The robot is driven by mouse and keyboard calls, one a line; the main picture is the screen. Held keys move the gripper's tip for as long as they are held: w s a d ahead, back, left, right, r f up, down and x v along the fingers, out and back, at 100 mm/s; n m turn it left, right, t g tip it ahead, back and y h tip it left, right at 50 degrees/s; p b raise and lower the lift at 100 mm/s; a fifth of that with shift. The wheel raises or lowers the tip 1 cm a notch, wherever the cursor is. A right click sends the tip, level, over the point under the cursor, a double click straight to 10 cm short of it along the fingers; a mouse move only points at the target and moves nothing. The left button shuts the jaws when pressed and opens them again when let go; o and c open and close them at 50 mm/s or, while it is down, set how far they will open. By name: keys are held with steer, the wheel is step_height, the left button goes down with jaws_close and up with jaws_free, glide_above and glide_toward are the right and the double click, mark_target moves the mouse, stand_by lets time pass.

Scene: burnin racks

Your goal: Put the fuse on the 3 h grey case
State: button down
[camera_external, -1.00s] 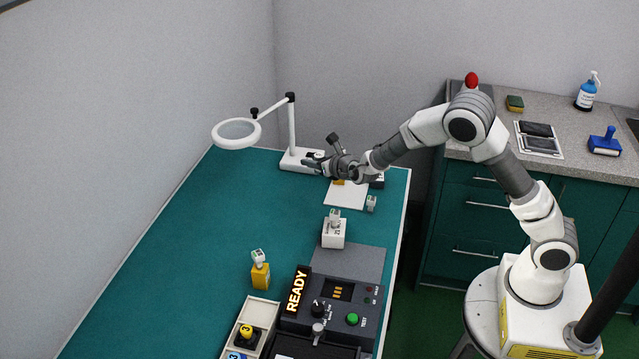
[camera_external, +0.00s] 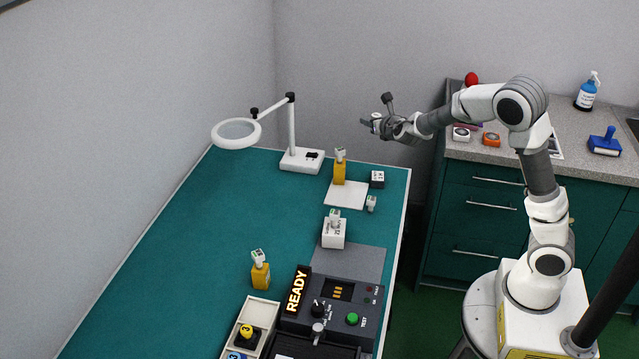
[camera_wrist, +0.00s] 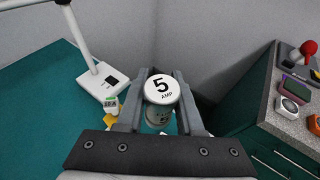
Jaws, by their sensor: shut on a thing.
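My gripper (camera_external: 372,123) is raised well above the far right part of the green table. The fuse is upright between the fingers in that view. I cannot make out any "3 h" marking, so I cannot tell which thing is the 3 h grey case. A white block (camera_external: 333,235) with a small green-and-white piece on top stands mid-table. A small black-and-white box (camera_external: 377,179) is near the far right corner.
A magnifier lamp (camera_external: 292,130) stands at the back. The READY test unit (camera_external: 330,310) is in front. The counter (camera_external: 570,115) holds white and orange devices.

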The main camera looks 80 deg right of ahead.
steer(key=s+d+m+g+h+b, duration=0.1)
steer(key=s+d+m+g, duration=0.35)
steer(key=s, duration=0.85)
steer(key=n+t, duration=0.1)
steer(key=n, duration=0.1)
glide_above(377, 178)
steer(key=d, duration=0.4)
steer(key=shift+m+h, duration=0.25)
steer(key=shift+h, duration=0.05)
step_height(377, 178, down, 13)
steer(key=shift+r+p, duration=0.1)
steer(key=shift+p, duration=0.3)
steer(key=shift+f+b, duration=0.35)
steer(key=shift+f, duration=1.6)
steer(key=shift+f+b, duration=0.3)
steer(key=c, duration=0.5)
jaws_free()
steer(key=shift+r, duration=0.1)
steer(key=shift+c, duration=0.2)
steer(key=shift+r, duration=0.1)
